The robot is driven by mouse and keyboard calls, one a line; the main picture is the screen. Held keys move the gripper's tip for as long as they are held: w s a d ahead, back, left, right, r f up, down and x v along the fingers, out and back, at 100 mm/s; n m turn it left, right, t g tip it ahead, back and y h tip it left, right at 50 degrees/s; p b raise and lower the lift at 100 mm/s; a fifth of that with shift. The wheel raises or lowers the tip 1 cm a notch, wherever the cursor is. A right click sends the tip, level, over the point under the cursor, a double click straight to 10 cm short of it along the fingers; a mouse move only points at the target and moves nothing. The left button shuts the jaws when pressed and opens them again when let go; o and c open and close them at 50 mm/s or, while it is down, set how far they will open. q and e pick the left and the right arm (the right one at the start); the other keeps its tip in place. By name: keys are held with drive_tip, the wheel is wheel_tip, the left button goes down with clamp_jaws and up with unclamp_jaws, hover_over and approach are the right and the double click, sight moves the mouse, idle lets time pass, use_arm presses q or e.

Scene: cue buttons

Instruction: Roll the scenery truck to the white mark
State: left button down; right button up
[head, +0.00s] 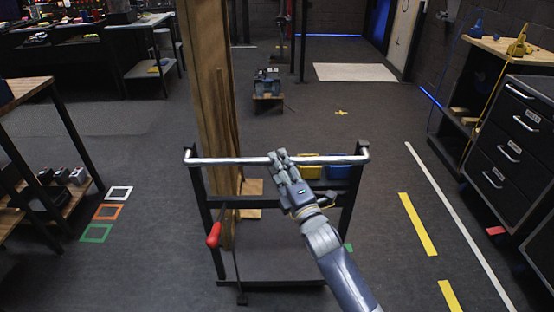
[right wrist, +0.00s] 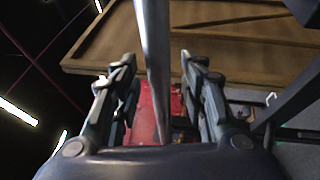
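The scenery truck (head: 270,268) stands in front of me. It has a black frame, a low grey deck, a tall wooden panel (head: 212,90) and a chrome push bar (head: 225,161). A red-handled lever (head: 214,235) hangs at its left side. My right gripper (head: 279,158) is at the push bar, right of its middle. In the right wrist view the bar (right wrist: 153,55) runs between the two spread fingers, with gaps on both sides. The white mark (head: 119,187) is a square outline on the floor to the left of the truck. My left gripper is not in view.
Orange (head: 107,205) and green (head: 96,226) square outlines lie beside the white one, near a left workbench (head: 28,88). A black drawer cabinet (head: 510,150) stands right, past yellow dashes (head: 417,223) and a white line. A small low cart (head: 267,85) stands ahead. Floor between is clear.

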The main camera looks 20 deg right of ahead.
drive_tip(key=shift+x, duration=1)
drive_tip(key=shift+s, duration=0.1)
clamp_jaws()
